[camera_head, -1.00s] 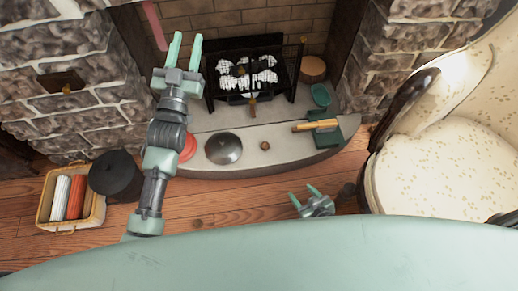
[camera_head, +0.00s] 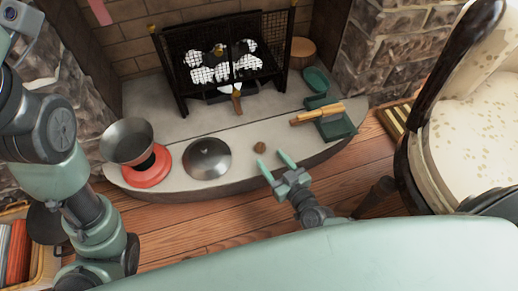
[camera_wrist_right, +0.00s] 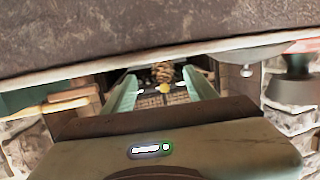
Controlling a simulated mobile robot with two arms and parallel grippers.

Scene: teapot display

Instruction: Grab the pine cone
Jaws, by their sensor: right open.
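The pine cone (camera_head: 259,147) is a small brown round thing on the grey stone hearth (camera_head: 185,125), near its front edge. It also shows in the right wrist view (camera_wrist_right: 163,72), between the two fingers and beyond them. My right gripper (camera_head: 274,166) is open and empty, with its green fingers pointing at the hearth edge just short of the pine cone. The gripper does not touch the cone as far as I can see. My left arm fills the left side of the head view; its gripper is out of the picture.
A metal lid (camera_head: 207,158) and a metal bowl (camera_head: 127,141) by a red round base (camera_head: 149,172) are left of the cone. A green tray (camera_head: 337,127) with a wooden-handled tool (camera_head: 318,113) is to the right. A fire grate (camera_head: 228,70) stands behind. An armchair (camera_head: 470,130) is at right.

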